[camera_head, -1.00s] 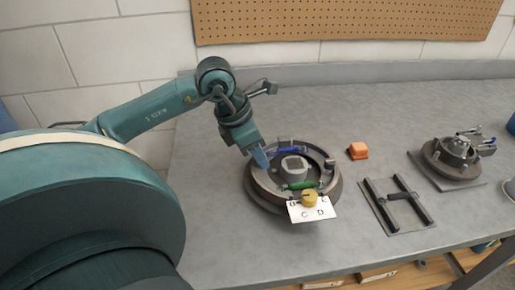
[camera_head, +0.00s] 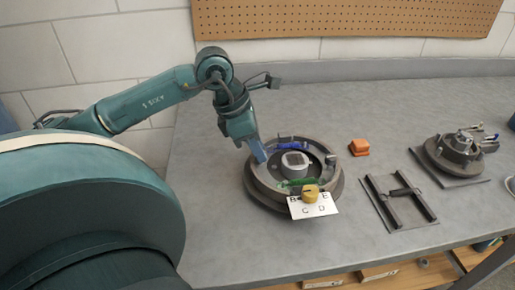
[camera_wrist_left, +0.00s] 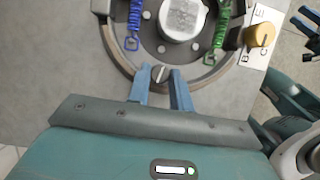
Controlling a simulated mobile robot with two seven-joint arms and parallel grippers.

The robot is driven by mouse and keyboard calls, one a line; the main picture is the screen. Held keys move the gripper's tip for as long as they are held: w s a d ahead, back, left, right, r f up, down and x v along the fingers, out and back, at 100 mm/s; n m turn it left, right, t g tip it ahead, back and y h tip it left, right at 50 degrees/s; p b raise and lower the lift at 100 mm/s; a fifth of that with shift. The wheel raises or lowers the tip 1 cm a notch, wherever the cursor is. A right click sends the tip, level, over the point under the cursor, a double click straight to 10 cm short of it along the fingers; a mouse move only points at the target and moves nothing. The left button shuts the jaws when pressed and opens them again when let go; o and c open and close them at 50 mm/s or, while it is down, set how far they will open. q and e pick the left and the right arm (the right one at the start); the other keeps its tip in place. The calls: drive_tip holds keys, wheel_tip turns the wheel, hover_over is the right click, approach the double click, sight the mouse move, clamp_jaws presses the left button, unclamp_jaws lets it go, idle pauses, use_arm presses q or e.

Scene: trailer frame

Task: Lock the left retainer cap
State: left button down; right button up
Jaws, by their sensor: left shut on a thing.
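A round dark drum assembly (camera_head: 333,197) stands on the bench, with a blue spring (camera_head: 292,146) and a green spring (camera_head: 298,182) beside a pale central hub (camera_head: 294,162). My left gripper (camera_head: 260,157) reaches down at the drum's left rim. In the left wrist view, the left gripper (camera_wrist_left: 160,82) has its two blue fingers on either side of a small grey retainer cap (camera_wrist_left: 160,72) at the rim, shut on it. In the head view the fingers hide this cap. Other small grey posts stand on the drum's back and right sides.
A yellow knob (camera_head: 310,192) sits at a white lettered plate (camera_head: 318,208) on the drum's front. To the right are an orange block (camera_head: 359,147), a dark metal frame (camera_head: 375,207) and another hub assembly (camera_head: 455,153). Bench space behind the drum is clear.

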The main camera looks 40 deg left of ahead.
use_arm(q)
drive_tip(key=m+h, duration=0.1)
drive_tip(key=m, duration=0.1)
drive_tip(key=shift+w+a+m+g+b, duration=0.1)
drive_tip(key=shift+a+m+g+b, duration=0.05)
drive_tip(key=shift+m+g+b, duration=0.2)
drive_tip(key=m+g, duration=0.1)
drive_tip(key=m, duration=0.2)
drive_tip(key=shift+w+r, duration=0.1)
drive_tip(key=shift+w+m+g+h+p, duration=0.1)
drive_tip(key=shift+m+g+h+p, duration=0.35)
drive_tip(key=shift+m, duration=0.8)
drive_tip(key=shift+m+g, duration=0.4)
drive_tip(key=shift+m, duration=0.5)
drive_tip(key=shift+w+m+g, duration=0.1)
drive_tip(key=shift+m+g, duration=0.3)
drive_tip(key=shift+m, duration=0.5)
drive_tip(key=m, duration=0.2)
drive_tip(key=shift+w+m+g+y+b, duration=0.1)
drive_tip(key=shift+m+g+y+b, duration=0.25)
drive_tip(key=shift+m+g, duration=0.05)
drive_tip(key=shift+m, duration=0.5)
use_arm(e)
drive_tip(key=shift+s+d+r, duration=0.25)
drive_tip(key=shift+d+r, duration=0.05)
use_arm(q)
drive_tip(key=shift+g, duration=0.3)
use_arm(e)
drive_tip(key=shift+t, duration=0.3)
